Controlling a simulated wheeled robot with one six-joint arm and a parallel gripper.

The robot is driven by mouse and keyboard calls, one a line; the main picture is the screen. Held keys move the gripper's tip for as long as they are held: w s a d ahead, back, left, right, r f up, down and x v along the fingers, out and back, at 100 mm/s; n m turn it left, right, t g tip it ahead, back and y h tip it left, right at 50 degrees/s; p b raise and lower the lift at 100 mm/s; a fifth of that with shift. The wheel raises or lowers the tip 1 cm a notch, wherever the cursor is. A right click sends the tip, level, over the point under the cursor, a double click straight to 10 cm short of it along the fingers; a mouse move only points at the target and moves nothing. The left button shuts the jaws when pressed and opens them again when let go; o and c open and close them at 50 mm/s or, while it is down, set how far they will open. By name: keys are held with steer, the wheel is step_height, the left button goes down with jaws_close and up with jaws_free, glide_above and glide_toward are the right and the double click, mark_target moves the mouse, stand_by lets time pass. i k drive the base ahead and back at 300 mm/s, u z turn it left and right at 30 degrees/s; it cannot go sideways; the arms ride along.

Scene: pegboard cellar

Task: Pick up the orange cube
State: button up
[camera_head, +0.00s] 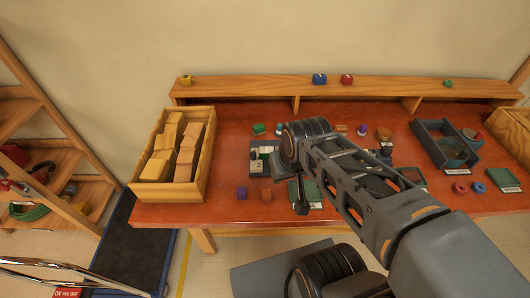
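A small orange cube (266,195) sits on the red-orange table near its front edge, just right of a purple cube (242,193). Its colour is close to the tabletop's. My arm reaches in from the lower right and bends down at a round joint over the table. My gripper (301,207) hangs below that joint, small and dark, to the right of the orange cube and apart from it in the picture. Its fingers are too small and too hidden to tell whether they are open or shut.
A wooden box of blocks (205,177) stands at the left, a blue-grey tray (425,146) at the right. A shelf (380,90) with small cubes runs along the back. Green and dark mats and small pieces lie mid-table, partly behind my arm. The table's front left is clear.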

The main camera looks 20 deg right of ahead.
mark_target(266, 193)
steer(key=k, duration=0.5)
steer(key=z, duration=3.15)
steer(key=k, duration=1.85)
steer(key=u, duration=1.9)
steer(key=i, duration=0.45)
steer(key=z, duration=0.1)
